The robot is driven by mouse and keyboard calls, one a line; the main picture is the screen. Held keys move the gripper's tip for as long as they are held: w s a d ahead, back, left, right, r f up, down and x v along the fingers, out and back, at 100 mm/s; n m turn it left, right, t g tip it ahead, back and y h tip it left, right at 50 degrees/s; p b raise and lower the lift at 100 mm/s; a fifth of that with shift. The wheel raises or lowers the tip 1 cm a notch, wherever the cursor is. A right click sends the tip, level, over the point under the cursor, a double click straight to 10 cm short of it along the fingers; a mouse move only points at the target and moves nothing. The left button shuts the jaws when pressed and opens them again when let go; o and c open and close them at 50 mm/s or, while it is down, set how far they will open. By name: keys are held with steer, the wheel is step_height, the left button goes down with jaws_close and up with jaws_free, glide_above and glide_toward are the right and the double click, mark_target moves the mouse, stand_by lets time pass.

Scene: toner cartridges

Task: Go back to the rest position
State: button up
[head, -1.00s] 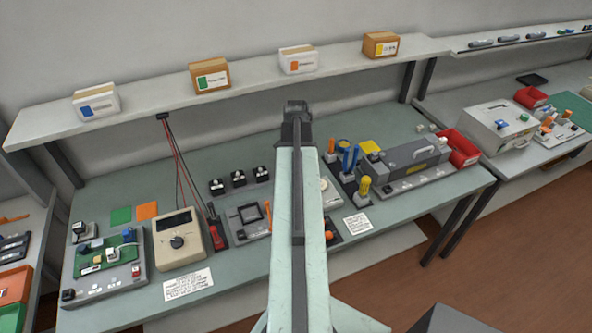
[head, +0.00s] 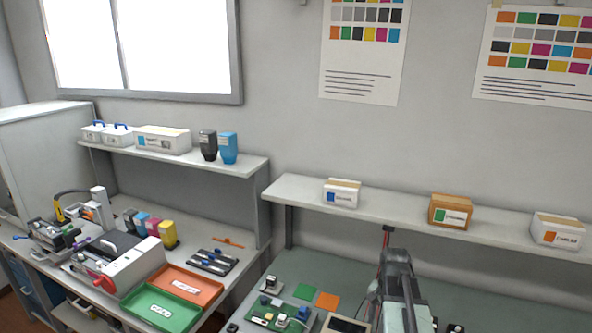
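My gripper (head: 396,262) shows at the lower right of the head view, at the end of my pale arm that rises from the bottom edge. It is seen from behind, above the green-topped workbench (head: 345,270) and in front of the gap below the shelf. Its fingers are hidden by its own body, so I cannot tell whether it is open or shut. No held object shows.
A shelf (head: 390,206) with boxes runs behind my arm. Below it are a green circuit board (head: 283,312) and a meter (head: 345,325). The left bench holds a green tray (head: 150,293), an orange tray (head: 205,280), coloured cartridges (head: 168,235) and a printer-like machine (head: 130,268).

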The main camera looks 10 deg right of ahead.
steer(key=a+n, duration=0.1)
steer(key=a, duration=0.3)
steer(key=w+a+n, duration=0.1)
steer(key=a, duration=0.4)
steer(key=w+a+n, duration=0.1)
steer(key=a, duration=0.4)
steer(key=shift+w+f+n, duration=0.25)
steer(key=shift+f+n, duration=0.15)
steer(key=s+a+n, duration=0.2)
steer(key=a+n, duration=0.4)
steer(key=a, duration=0.4)
steer(key=shift+a+n+b, duration=0.25)
steer(key=shift+n+b, duration=0.05)
steer(key=shift+b, duration=0.1)
